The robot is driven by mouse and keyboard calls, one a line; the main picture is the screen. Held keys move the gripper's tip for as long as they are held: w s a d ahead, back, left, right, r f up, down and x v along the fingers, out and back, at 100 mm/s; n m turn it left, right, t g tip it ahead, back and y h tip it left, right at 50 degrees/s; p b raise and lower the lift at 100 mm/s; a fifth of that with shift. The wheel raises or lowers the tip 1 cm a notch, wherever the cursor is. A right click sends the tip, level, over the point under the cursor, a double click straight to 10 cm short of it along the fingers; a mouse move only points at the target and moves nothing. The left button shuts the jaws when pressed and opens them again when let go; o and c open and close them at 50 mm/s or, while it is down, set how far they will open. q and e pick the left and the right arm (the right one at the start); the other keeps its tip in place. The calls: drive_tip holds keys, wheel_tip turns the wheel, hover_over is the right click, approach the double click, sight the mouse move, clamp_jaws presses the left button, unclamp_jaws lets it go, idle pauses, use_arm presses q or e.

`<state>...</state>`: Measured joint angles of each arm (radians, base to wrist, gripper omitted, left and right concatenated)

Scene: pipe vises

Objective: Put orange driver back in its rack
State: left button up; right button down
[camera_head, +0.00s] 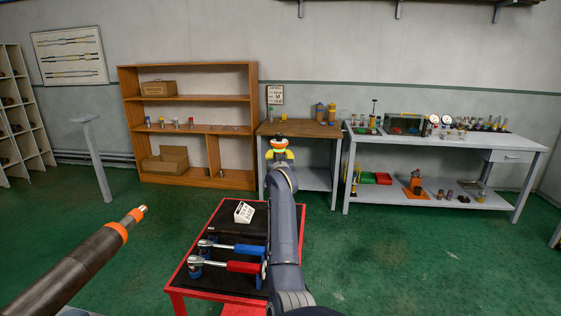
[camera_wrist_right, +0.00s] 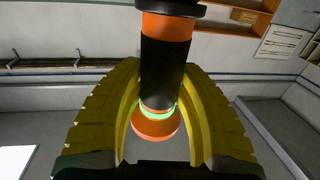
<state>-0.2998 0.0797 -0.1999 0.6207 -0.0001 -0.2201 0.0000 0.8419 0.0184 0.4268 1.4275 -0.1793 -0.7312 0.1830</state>
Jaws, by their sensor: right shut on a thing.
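My right gripper (camera_head: 279,155), with yellow fingers, is in the middle of the head view at the far end of my arm. It is shut on an orange and black cylindrical tool, which I take for the orange driver (camera_head: 278,141). In the right wrist view, the driver (camera_wrist_right: 163,65) stands between the yellow fingers (camera_wrist_right: 155,115), with a black body, orange bands and a glowing green ring near its flared orange end. A blue-handled tool (camera_head: 228,247) and a red-handled tool (camera_head: 240,266) lie in blue holders on the red-edged table. I cannot tell which holder is the orange driver's rack.
A dark bar with orange bands (camera_head: 80,265) fills the lower left, close to the camera. A wooden shelf (camera_head: 187,99) and grey workbenches (camera_head: 440,205) line the wall. Green floor lies open right.

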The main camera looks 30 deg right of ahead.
drive_tip(key=shift+w+d+f, duration=0.2)
drive_tip(key=shift+d+f, duration=0.2)
drive_tip(key=shift+f, duration=0.3)
drive_tip(key=shift+s, duration=0.1)
drive_tip(key=shift+f, duration=4.2)
idle(3.0)
